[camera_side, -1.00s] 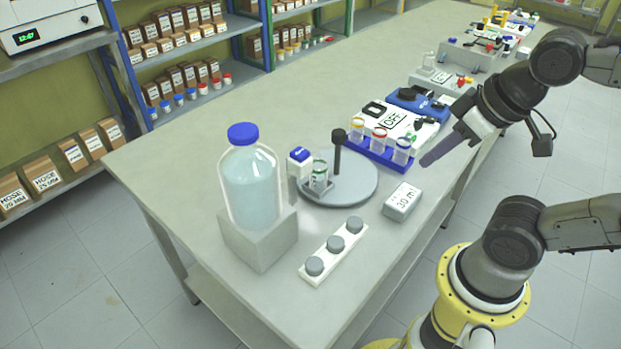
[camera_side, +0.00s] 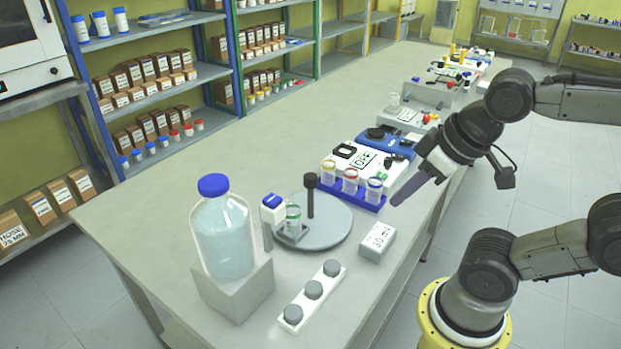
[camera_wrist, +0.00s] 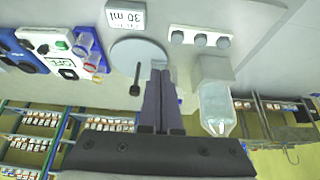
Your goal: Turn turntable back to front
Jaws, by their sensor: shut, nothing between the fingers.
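The turntable is a round grey disc (camera_side: 328,228) on the bench, with an upright black-topped post (camera_side: 311,195) on it. A small glass beaker with a green mark (camera_side: 293,222) stands in a holder at its left edge, beside a small blue-capped white container (camera_side: 272,208). My gripper (camera_side: 397,200) is shut and empty, in the air to the right of the disc and apart from it. In the wrist view the turntable (camera_wrist: 128,52) is upper centre with its post (camera_wrist: 136,80) to the lower left, and my gripper's dark fingers (camera_wrist: 160,75) cover part of the disc.
A blue-capped bottle (camera_side: 222,240) stands on a grey block at left. A strip with three grey knobs (camera_side: 313,290) lies in front. A "30 ml" box (camera_side: 378,242) sits right of the disc. A blue rack with three vials (camera_side: 350,182) and an "OFF" device (camera_side: 365,159) stand behind.

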